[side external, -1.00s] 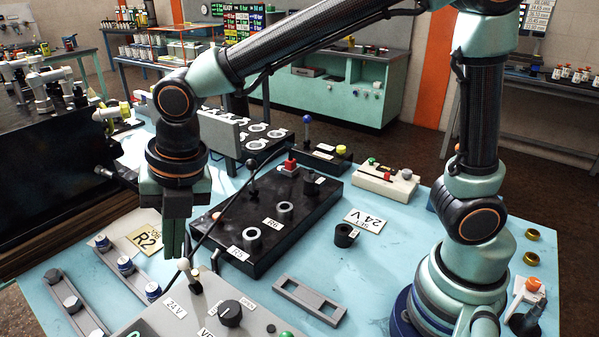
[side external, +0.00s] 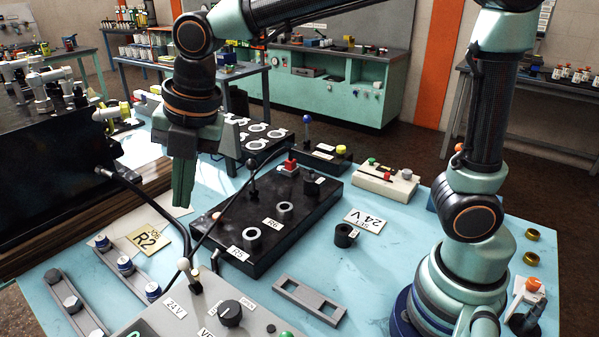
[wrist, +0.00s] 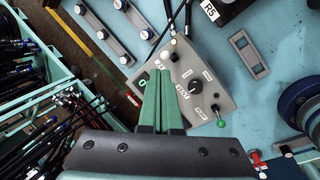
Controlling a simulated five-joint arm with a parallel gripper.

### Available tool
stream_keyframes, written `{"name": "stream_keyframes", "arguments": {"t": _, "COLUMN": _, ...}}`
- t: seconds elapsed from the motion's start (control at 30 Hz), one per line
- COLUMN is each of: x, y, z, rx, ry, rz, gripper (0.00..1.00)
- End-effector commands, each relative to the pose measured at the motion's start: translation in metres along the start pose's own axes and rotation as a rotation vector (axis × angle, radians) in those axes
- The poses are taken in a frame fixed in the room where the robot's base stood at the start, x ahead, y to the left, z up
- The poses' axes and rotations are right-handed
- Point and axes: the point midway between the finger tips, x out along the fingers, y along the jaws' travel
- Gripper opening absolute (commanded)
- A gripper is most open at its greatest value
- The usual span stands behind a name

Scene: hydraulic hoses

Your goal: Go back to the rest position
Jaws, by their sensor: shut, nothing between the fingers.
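My gripper (side external: 183,205) points downward with its green fingers together and nothing between them. In the side external view it hangs above the table, left of the black valve block (side external: 262,222) marked R5 and R6. In the wrist view the closed fingers (wrist: 166,75) cover part of the grey control box (wrist: 190,85). That box also shows at the front edge of the side external view (side external: 205,310).
A black hose (side external: 125,180) runs from the dark cabinet at left past my gripper.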

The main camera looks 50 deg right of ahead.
Motion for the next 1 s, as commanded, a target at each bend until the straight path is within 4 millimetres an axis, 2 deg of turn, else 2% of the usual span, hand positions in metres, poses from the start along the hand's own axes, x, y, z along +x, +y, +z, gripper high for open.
{"name": "stream_keyframes", "arguments": {"t": 0.1, "x": -0.016, "y": -0.028, "z": 0.028, "rx": 0.343, "ry": -0.028, "rz": 0.033, "gripper": 0.0}}
{"name": "stream_keyframes", "arguments": {"t": 0.3, "x": -0.034, "y": -0.079, "z": 0.062, "rx": 0.949, "ry": -0.059, "rz": 0.104, "gripper": 0.0}}
{"name": "stream_keyframes", "arguments": {"t": 0.6, "x": -0.045, "y": -0.155, "z": 0.091, "rx": 1.809, "ry": -0.059, "rz": 0.248, "gripper": 0.0}}
{"name": "stream_keyframes", "arguments": {"t": 0.7, "x": -0.045, "y": -0.172, "z": 0.095, "rx": 2.017, "ry": -0.048, "rz": 0.293, "gripper": 0.0}}
{"name": "stream_keyframes", "arguments": {"t": 0.8, "x": -0.045, "y": -0.183, "z": 0.097, "rx": 2.153, "ry": -0.037, "rz": 0.322, "gripper": 0.0}}
{"name": "stream_keyframes", "arguments": {"t": 1.0, "x": -0.044, "y": -0.19, "z": 0.098, "rx": 2.242, "ry": -0.029, "rz": 0.34, "gripper": 0.0}}
